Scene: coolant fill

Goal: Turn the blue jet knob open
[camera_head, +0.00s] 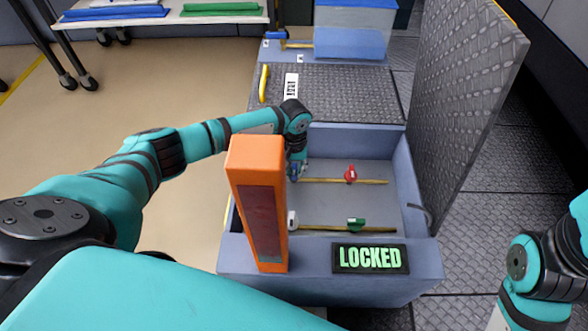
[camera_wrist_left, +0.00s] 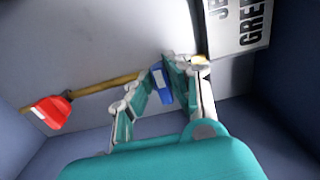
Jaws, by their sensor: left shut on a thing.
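The blue jet knob (camera_wrist_left: 161,86) sits on a brass pipe inside the open bin. In the left wrist view it lies between the fingers of my left gripper (camera_wrist_left: 163,95), which is shut on it. In the head view the blue knob (camera_head: 294,172) shows only in part below my left wrist, and the gripper (camera_head: 296,173) is mostly hidden there. My right arm shows at the lower right edge of the head view, but its fingers are not visible.
A red knob (camera_head: 350,174) is on the same pipe, and a green knob (camera_head: 356,224) is on a nearer pipe. An orange post (camera_head: 258,200) and a LOCKED sign (camera_head: 370,259) stand at the bin's front. A raised lid (camera_head: 462,110) stands at the right.

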